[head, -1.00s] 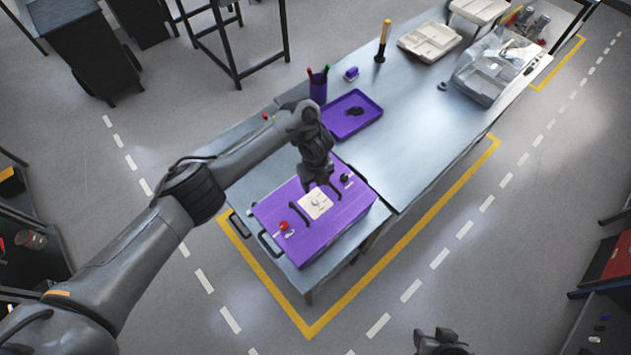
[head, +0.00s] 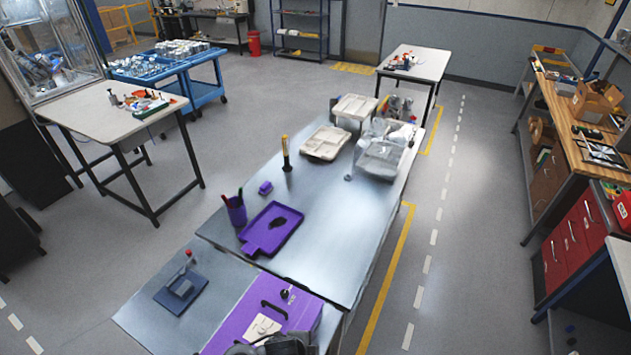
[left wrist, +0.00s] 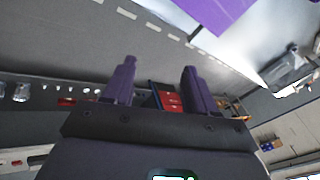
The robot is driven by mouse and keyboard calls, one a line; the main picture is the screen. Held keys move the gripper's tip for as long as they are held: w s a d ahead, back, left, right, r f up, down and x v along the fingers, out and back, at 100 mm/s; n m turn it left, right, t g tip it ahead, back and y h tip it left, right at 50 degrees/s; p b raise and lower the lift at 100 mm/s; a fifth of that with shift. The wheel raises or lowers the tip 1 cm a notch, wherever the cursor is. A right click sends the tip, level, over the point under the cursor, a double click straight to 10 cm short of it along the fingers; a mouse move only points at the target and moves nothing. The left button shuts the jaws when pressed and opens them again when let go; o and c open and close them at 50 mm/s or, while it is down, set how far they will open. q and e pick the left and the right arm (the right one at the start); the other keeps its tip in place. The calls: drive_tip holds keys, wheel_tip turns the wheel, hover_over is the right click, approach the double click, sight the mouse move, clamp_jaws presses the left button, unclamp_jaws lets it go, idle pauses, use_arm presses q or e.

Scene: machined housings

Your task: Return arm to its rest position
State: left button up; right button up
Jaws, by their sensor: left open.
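My left gripper (left wrist: 157,66) shows in the left wrist view with its two dark fingers spread apart. Nothing is between them, and behind them lie the floor and distant shop furniture. In the head view, a dark piece of my own arm (head: 275,345) shows at the bottom edge, over the front of the purple housing (head: 241,318). I cannot tell the gripper's fingers there. The housing has a white plate (head: 263,327) and black handles on top, and its lower part is cut off by the frame. My right gripper is not in view.
The metal bench (head: 330,215) carries a purple tray (head: 262,237), a pen cup (head: 236,210), a yellow-and-black tool (head: 286,153) and white trays (head: 325,142). A blue fixture (head: 181,292) sits left of the housing. Floor is open on both sides.

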use_arm(q)
drive_tip(key=s+a+r+n+y, duration=0.1)
drive_tip(key=s+a+r+n, duration=0.2)
drive_tip(key=s+a+n, duration=0.2)
drive_tip(key=s+a+r+n+y+p, duration=0.1)
drive_tip(key=s+a+r+n, duration=0.3)
drive_tip(key=s+a+n, duration=0.2)
drive_tip(key=s+a+r+n+y, duration=0.1)
drive_tip(key=s+a+r+n, duration=0.2)
drive_tip(key=s+a, duration=0.6)
drive_tip(key=n, duration=0.2)
drive_tip(key=shift+s+r+n+g, duration=0.3)
drive_tip(key=shift+s, duration=0.05)
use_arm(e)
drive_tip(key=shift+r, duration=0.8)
